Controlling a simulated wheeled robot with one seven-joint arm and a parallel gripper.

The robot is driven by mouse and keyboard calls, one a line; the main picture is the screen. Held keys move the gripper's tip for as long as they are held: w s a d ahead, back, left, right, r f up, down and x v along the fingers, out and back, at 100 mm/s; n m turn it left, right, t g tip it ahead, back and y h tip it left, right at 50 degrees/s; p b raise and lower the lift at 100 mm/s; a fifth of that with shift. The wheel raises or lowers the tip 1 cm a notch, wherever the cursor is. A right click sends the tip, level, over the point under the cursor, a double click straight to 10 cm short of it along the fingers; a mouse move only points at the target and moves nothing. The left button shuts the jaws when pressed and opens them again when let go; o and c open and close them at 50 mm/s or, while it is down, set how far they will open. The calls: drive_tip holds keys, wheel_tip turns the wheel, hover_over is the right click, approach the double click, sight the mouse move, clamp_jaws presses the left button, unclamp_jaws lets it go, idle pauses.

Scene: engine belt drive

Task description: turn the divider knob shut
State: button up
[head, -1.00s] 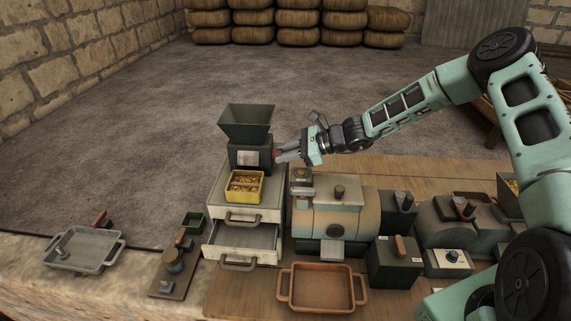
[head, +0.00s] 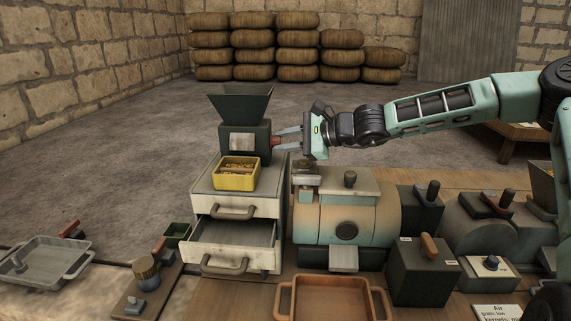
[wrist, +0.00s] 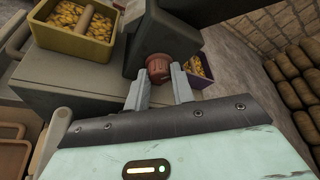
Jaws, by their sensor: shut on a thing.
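The divider knob (wrist: 158,66) is a small reddish-brown round knob on the side of the dark divider box with a funnel hopper (head: 242,101). In the head view the knob (head: 276,141) shows at the box's right side. My gripper (head: 285,137) reaches in from the right, and its two grey fingers are closed on the knob. In the wrist view the fingertips (wrist: 161,75) sit on either side of it. I cannot tell how far the knob is turned.
A yellow bin of kernels (head: 236,173) stands on the white drawer cabinet (head: 240,203), whose lower drawer is open. A second kernel bin (wrist: 192,67) shows beyond the knob. The round machine (head: 345,215) is below my arm. An orange tray (head: 330,298) lies in front.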

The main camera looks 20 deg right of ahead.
drive_tip(key=shift+s+f+n+t+b, duration=0.1)
drive_tip(key=shift+f+n+t+b, duration=0.3)
drive_tip(key=shift+b, duration=2)
drive_tip(key=shift+f+n+t+b, duration=0.15)
drive_tip(key=shift+n+t+b, duration=0.45)
drive_tip(key=shift+b, duration=1.75)
drive_tip(key=n+b, duration=0.1)
drive_tip(key=b, duration=0.2)
drive_tip(key=shift+r, duration=0.1)
drive_tip(key=shift+r+n+b, duration=0.2)
drive_tip(key=shift+n+b, duration=0.1)
drive_tip(key=shift+b, duration=0.4)
drive_tip(key=o, duration=1)
drive_tip(key=shift+r, duration=0.1)
drive_tip(key=p+v, duration=0.1)
drive_tip(key=v, duration=0.4)
drive_tip(key=p+v, duration=0.1)
drive_tip(key=v, duration=0.5)
drive_tip(key=p+v, duration=0.1)
drive_tip(key=v, duration=0.5)
drive_tip(key=shift+s+f, duration=0.25)
drive_tip(key=shift+s, duration=0.05)
